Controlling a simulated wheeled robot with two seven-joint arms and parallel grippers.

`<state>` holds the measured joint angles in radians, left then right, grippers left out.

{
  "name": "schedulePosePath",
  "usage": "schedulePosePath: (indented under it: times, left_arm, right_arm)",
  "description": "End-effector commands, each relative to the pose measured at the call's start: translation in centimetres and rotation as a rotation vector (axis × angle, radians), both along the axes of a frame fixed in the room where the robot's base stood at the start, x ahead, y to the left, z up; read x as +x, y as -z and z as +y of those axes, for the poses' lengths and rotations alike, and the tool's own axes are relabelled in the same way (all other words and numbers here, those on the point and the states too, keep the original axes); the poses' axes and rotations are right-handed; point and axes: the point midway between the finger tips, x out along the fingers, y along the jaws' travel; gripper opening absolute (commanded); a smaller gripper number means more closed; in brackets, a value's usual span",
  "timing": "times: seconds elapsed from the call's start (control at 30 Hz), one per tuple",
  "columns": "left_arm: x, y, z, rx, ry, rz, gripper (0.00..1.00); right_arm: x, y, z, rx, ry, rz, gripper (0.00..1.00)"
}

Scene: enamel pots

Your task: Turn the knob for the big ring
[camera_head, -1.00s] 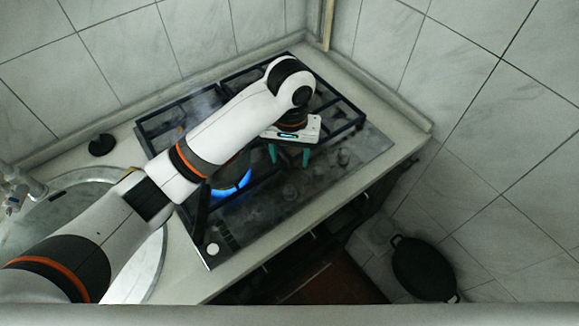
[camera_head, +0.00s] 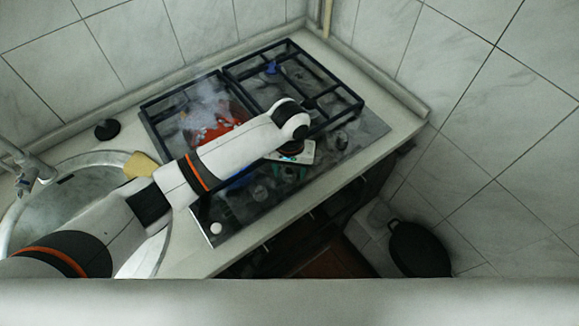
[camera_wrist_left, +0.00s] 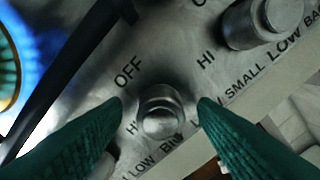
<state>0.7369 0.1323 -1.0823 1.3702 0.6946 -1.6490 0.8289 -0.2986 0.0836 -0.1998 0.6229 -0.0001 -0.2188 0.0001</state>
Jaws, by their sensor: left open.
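The knob (camera_wrist_left: 160,115) is a round metal one on the steel panel of the hob (camera_head: 232,228). It shows in the left wrist view, with "OFF" and "HI" printed beside it and a partly covered label starting "BI" below it. My left gripper (camera_wrist_left: 160,102) is open, its two green fingers on either side of the knob. I cannot tell whether they touch it. In the head view my left gripper (camera_head: 290,172) is over the front of the hob, its fingertips hard to make out. Blue flame (camera_wrist_left: 8,55) burns at the left of the wrist view.
A second knob (camera_wrist_left: 262,22) by the label "SMALL" is close on the right. Smoke rises over something red (camera_head: 212,130) at the back left of the hob. A sink (camera_head: 85,205) with a yellow sponge (camera_head: 141,165) is left; a black pot (camera_head: 418,248) is low at the right.

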Motion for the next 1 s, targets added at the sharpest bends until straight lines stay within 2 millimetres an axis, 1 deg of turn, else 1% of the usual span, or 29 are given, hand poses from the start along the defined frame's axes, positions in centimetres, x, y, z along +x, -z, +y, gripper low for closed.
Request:
schedulePosePath:
  times: [0.03,0.07,0.3,0.33,0.67,0.87,1.0]
  left_arm:
    - [0.0,0.0,0.0,0.000,0.000,0.000,0.54]
    - [0.0,0.0,0.0,0.000,0.000,0.000,0.50]
    - [0.0,0.0,0.0,0.000,0.000,0.001,0.11]
    - [0.0,0.0,0.0,0.000,0.000,0.001,0.09]
    - [0.0,-0.2,0.0,0.001,0.050,0.002,0.09]
    - [-0.1,-0.4,0.0,0.000,0.168,0.003,0.09]
    - [-0.1,-0.4,0.0,0.001,0.289,0.003,0.09]
  right_arm:
    - [-0.5,0.0,0.0,0.000,0.000,0.008,0.53]
    - [-0.7,0.0,0.0,0.000,0.000,0.011,0.53]
    - [-0.9,0.1,0.3,0.003,0.001,0.014,0.53]
    - [-0.8,0.1,0.4,0.004,0.002,0.013,0.53]
    - [-0.3,-0.6,0.6,0.006,0.001,0.006,0.53]
    - [-0.3,-1.8,0.5,0.006,0.001,0.005,0.53]
    - [-0.2,-2.8,0.5,0.006,0.001,0.004,0.53]
